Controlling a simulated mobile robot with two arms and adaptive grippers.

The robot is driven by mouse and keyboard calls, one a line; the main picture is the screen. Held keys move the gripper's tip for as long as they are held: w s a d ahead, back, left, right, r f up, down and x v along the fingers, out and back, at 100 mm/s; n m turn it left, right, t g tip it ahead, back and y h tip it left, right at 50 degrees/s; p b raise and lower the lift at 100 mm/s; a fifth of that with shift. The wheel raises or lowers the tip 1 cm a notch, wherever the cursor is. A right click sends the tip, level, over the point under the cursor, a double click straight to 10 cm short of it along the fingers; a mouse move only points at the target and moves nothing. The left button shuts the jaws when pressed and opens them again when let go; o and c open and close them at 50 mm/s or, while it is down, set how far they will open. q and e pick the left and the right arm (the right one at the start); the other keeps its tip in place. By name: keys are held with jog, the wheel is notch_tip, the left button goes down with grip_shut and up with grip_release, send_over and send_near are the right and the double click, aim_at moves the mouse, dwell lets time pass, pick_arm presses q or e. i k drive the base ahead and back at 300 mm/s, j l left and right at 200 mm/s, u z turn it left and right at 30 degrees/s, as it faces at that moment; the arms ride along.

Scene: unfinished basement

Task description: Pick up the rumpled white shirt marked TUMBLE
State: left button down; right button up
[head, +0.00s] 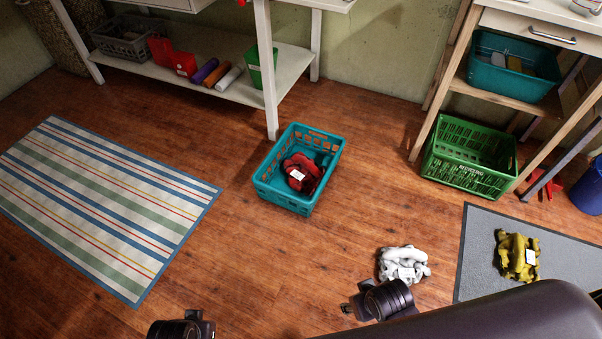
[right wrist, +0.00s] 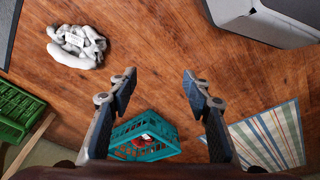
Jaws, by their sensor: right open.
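The rumpled white shirt (head: 403,264) lies on the wood floor at the lower right of the head view, left of the grey mat. A pale label shows on it in the right wrist view (right wrist: 75,45), but I cannot read its word. My right gripper (right wrist: 158,86) is open and empty, its fingers apart above the floor; the shirt is outside them, to the upper left in that view. In the head view my right wrist shows just below the shirt. My left gripper (head: 182,328) shows only in part at the bottom edge, its fingers not clear.
A teal basket (head: 270,192) holds a red labelled garment (head: 303,172). A yellow labelled garment (head: 517,256) lies on the grey mat (head: 478,240). A green crate (head: 455,172) stands by the desk. A striped rug (head: 110,205) lies left.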

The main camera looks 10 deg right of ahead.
aim_at(408, 263)
jog(key=z, duration=1.65)
